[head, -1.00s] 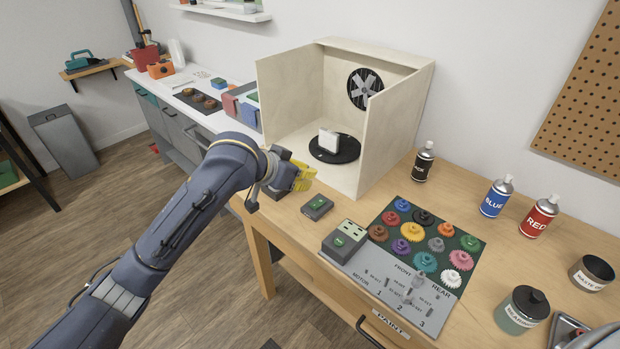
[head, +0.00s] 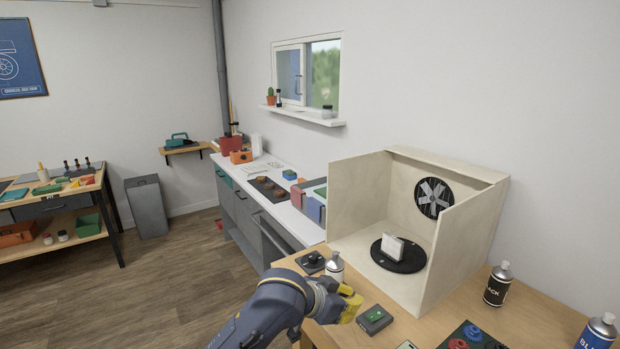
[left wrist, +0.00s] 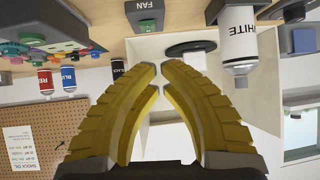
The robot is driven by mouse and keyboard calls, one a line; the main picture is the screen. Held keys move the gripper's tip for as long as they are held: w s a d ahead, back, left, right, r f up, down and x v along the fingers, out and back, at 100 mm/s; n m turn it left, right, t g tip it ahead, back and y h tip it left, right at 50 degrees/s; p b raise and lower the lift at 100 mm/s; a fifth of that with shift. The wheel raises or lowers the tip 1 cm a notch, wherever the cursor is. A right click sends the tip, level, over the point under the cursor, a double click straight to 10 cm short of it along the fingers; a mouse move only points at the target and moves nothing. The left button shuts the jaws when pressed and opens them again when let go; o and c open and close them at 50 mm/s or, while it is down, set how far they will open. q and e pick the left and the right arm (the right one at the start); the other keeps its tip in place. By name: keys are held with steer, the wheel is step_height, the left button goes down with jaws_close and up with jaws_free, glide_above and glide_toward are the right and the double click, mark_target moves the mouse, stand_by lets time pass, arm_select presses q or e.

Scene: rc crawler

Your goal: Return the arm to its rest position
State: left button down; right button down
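My left arm comes in from the bottom of the head view. Its yellow-fingered left gripper (head: 352,302) is over the near left edge of the wooden bench, beside the small dark FAN box (head: 375,319) and in front of the white spray can (head: 335,268). In the left wrist view, the yellow fingertips (left wrist: 160,67) nearly meet with nothing between them. That view is upside down and shows the WHITE can (left wrist: 238,45) and the FAN box (left wrist: 145,15) beyond the fingers. My right gripper is not in view.
An open wooden booth (head: 462,225) with a fan holds a black turntable (head: 382,258) bearing a white block (head: 392,247). BLACK (head: 497,285) and BLUE (head: 597,333) cans stand right. A white counter (head: 300,222) runs behind. The floor at left is clear.

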arm_select(q)
steer(key=s+a+f+n+t+y, duration=0.1)
steer(key=s+a+f+y, duration=0.1)
steer(key=s+a+f, duration=0.35)
steer(key=s+a+f+n+t+y, duration=0.1)
steer(key=s+a+f+y, duration=0.1)
steer(key=a+f, duration=0.6)
steer(key=s+a+f+n+t+y, duration=0.1)
steer(key=s+a+f+y, duration=0.15)
steer(key=a+f, duration=0.4)
steer(key=s+a+f+g+y, duration=0.1)
steer(key=s+a+f+y, duration=0.15)
steer(key=s+a, duration=0.8)
steer(key=s+a+f+g+y, duration=0.15)
steer(key=s+a+y, duration=0.25)
steer(key=s+a, duration=0.6)
steer(key=s+d+f+n+g+h, duration=0.1)
steer(key=d+f+h, duration=0.1)
steer(key=f, duration=1.4)
steer(key=s+d+f+g+h, duration=0.1)
steer(key=d+f+g, duration=0.15)
steer(key=f, duration=1.25)
steer(key=s+f+n+g+h, duration=0.1)
steer(key=s+f+n+g, duration=0.1)
steer(key=s+f, duration=1.7)
steer(key=shift+s+f+n, duration=0.35)
steer(key=shift+s+n, duration=0.05)
steer(key=shift+s, duration=0.8)
